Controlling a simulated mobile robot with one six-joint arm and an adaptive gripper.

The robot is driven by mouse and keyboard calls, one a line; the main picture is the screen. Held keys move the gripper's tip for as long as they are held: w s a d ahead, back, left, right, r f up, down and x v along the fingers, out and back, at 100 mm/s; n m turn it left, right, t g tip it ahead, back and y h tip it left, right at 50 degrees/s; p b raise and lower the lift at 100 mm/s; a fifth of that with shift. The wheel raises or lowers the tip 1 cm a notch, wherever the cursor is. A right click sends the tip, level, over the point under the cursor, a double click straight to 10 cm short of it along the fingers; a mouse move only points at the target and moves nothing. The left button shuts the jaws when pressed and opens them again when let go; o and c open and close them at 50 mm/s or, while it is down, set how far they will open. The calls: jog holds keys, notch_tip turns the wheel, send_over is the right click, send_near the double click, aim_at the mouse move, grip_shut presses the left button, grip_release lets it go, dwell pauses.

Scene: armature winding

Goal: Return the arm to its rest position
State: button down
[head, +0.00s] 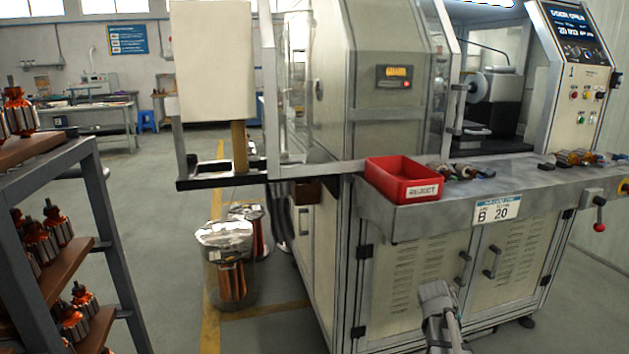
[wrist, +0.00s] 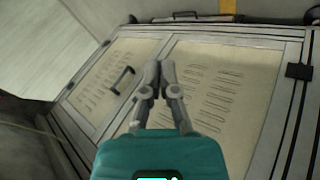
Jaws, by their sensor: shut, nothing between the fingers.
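My gripper (head: 438,298) shows at the bottom of the head view, in front of the lower cabinet doors of the winding machine. In the wrist view my gripper (wrist: 160,70) has its two fingers together at the tips, with nothing between them. Behind the fingers in that view are the vented cabinet doors (wrist: 225,85) and a dark door handle (wrist: 122,80). The fingers appear apart from the doors. Most of my arm is outside the head view.
The machine's worktop (head: 410,216) holds a red reject bin (head: 400,188) at its front corner and several armatures (head: 580,157) farther right. A shelf rack (head: 95,170) with wound armatures stands at left. Copper wire spools (head: 228,275) stand on the floor between them.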

jog(key=s+a+f+g+y, duration=0.1)
jog(key=s+a+y, duration=0.1)
jog(key=s+a, duration=0.45)
jog(key=s+a+f+n+g+y, duration=0.1)
jog(key=s+a+y, duration=0.2)
jog(key=a, duration=0.7)
jog(key=s+a+f+g+y, duration=0.15)
jog(key=s+a, duration=0.25)
jog(key=a, duration=0.4)
notch_tip(320, 180, up, 31)
jog(key=p, duration=3.1)
